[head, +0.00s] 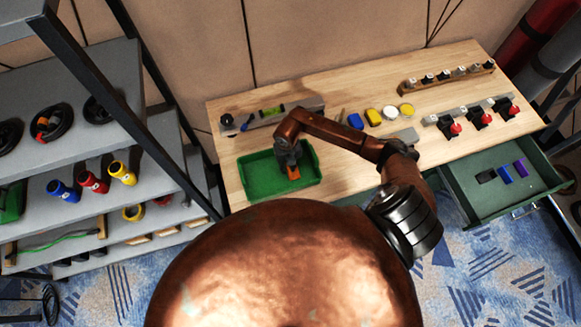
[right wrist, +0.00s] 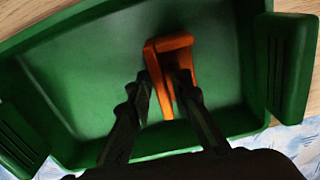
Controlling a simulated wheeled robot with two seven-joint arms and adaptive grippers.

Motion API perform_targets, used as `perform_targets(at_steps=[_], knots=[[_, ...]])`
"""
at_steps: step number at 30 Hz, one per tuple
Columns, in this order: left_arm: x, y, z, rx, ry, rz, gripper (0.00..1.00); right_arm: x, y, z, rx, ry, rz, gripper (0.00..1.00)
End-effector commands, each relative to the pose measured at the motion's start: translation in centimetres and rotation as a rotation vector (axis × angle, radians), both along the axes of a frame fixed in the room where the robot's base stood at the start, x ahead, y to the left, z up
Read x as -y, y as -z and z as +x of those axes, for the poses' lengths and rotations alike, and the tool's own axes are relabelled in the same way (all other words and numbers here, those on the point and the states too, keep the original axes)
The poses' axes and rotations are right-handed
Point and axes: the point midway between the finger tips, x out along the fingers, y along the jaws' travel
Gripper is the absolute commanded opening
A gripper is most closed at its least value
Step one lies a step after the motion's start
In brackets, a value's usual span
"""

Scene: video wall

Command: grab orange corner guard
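The orange corner guard (head: 293,173) is in the green bin (head: 250,194) on the wooden workbench. In the right wrist view, the guard (right wrist: 160,72) stands out against the green floor of the bin (right wrist: 85,75). My right gripper (head: 288,160) reaches down into the bin at the guard. Its two fingers (right wrist: 163,90) are spread, with one leg of the guard between them. The right finger covers part of the guard. A small gap shows beside the left finger, and firm contact cannot be made out. My left gripper is not in view.
The bin walls surround my right gripper closely. Yellow and blue blocks (head: 374,117) and a round white piece (head: 390,112) lie further right on the bench. An open green drawer (head: 520,187) is at the right. A grey shelf rack (head: 75,160) stands at the left.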

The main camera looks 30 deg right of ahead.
Motion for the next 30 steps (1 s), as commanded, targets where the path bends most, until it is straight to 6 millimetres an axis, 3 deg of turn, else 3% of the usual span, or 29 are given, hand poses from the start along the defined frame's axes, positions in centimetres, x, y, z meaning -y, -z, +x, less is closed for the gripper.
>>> perform_targets(at_steps=[7, 23, 30], knots=[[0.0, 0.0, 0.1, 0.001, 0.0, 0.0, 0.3, 0.0, 0.0, 0.0, 0.0, 0.0, 0.0, 0.0], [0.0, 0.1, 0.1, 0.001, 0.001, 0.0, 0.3, 0.0, -0.2, 0.1, 0.001, 0.0, 0.0, 0.0], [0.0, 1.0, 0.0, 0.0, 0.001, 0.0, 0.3, 0.1, -2.6, 0.2, 0.005, -0.002, -0.001, 0.0]])
